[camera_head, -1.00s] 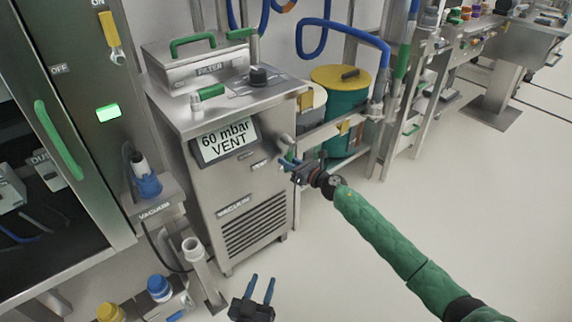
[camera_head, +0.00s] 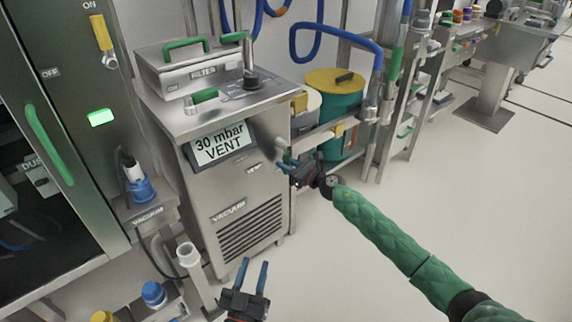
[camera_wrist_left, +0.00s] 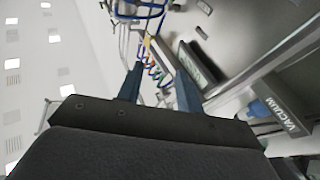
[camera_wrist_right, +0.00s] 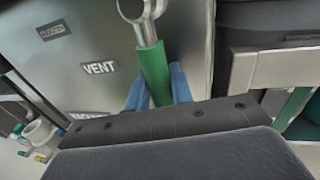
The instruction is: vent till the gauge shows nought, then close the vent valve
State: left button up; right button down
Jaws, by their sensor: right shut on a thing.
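The steel vacuum unit (camera_head: 245,180) stands at the middle of the head view. Its gauge display (camera_head: 220,144) reads "30 mbar VENT". My right gripper (camera_head: 288,163) is at the unit's right front edge. In the right wrist view it is shut on the green handle of the vent valve (camera_wrist_right: 152,72), whose metal end shows above the fingers, near the VENT label (camera_wrist_right: 99,68). My left gripper (camera_head: 255,276) is low in front of the unit, its blue fingers apart, with nothing between them; it also shows in the left wrist view (camera_wrist_left: 158,80).
A cabinet with a green handle (camera_head: 48,145) stands at left. A vacuum station holds a blue-capped bottle (camera_head: 140,185). A green drum with a yellow lid (camera_head: 337,85) stands behind the unit. The floor at right is clear.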

jog(key=c, duration=1.3)
grip_release()
jog(key=shift+d, duration=0.1)
jog(key=shift+o, duration=0.2)
jog(key=v, duration=0.7)
jog(key=shift+s+d, duration=0.2)
jog(key=shift+d, duration=0.1)
pick_arm(q)
jog(key=shift+f, duration=0.1)
